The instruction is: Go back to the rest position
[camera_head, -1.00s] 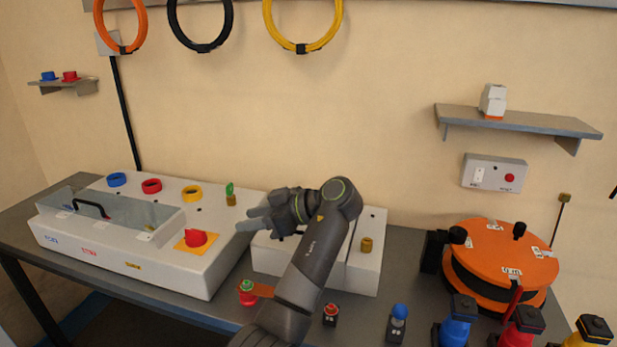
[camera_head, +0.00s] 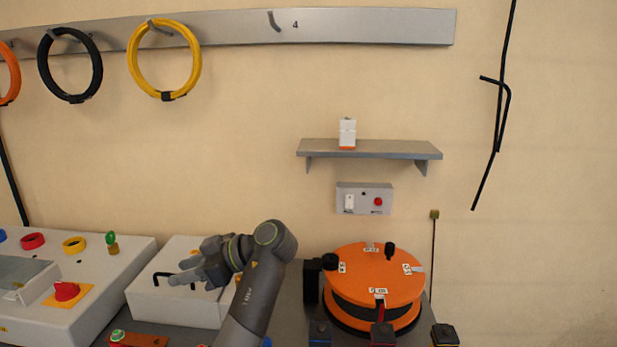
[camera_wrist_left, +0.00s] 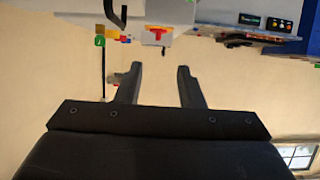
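My left gripper (camera_head: 186,274) is in front of the white box with a black handle (camera_head: 150,300) in the head view, pointing left. In the left wrist view its two fingers (camera_wrist_left: 158,78) stand apart with nothing between them. Its arm rises from the bottom edge of the head view. My right gripper is in neither view.
A white machine (camera_head: 105,272) with a red knob (camera_head: 66,291) stands at the left. An orange round drum unit (camera_head: 372,272) stands right of my arm. A grey shelf (camera_head: 370,149) and a switch box (camera_head: 364,198) are on the wall.

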